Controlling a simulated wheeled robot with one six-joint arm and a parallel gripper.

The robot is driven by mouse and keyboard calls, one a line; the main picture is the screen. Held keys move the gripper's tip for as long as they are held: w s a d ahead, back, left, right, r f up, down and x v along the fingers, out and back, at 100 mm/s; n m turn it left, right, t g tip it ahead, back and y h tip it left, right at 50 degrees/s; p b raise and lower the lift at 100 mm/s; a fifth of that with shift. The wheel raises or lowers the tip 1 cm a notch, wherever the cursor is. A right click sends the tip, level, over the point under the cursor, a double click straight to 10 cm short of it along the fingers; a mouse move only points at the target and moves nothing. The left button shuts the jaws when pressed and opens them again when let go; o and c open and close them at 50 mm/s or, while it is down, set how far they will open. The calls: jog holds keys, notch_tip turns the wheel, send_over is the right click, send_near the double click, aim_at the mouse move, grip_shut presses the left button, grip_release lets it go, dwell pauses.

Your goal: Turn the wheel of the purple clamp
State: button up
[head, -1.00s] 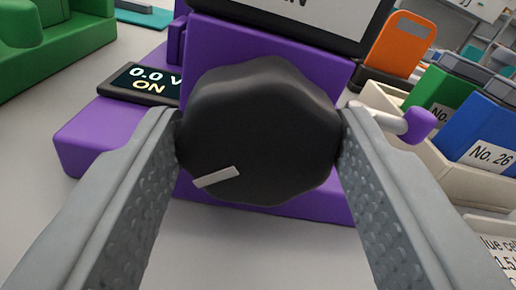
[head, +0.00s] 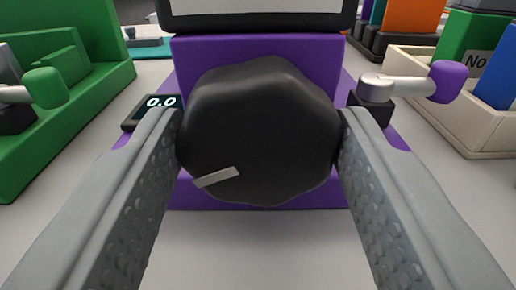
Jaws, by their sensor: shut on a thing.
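The purple clamp (head: 258,52) stands upright in the middle of the head view. Its black, lobed wheel (head: 258,120) faces me and covers much of the clamp's front. A pale marker bar (head: 218,177) sits at the wheel's lower left, tilted slightly up to the right. My gripper (head: 260,133) is shut on the wheel, with one grey finger against its left side and one against its right. A small display (head: 158,104) left of the clamp reads "0.0"; the rest of it is hidden behind the left finger.
A lever with a purple knob (head: 448,80) sticks out at the clamp's right. A green clamp (head: 80,75) with a green-knobbed lever stands at the left. A cream tray (head: 412,78) with green and blue blocks is at the right. The table in front is clear.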

jog(key=o, duration=1)
jog(key=shift+f, duration=0.1)
jog(key=shift+c, duration=0.2)
jog(key=shift+s, duration=0.15)
jog(key=s+d, duration=0.1)
jog(key=s, duration=1.6)
jog(key=shift+d, duration=0.2)
jog(key=shift+s, duration=0.1)
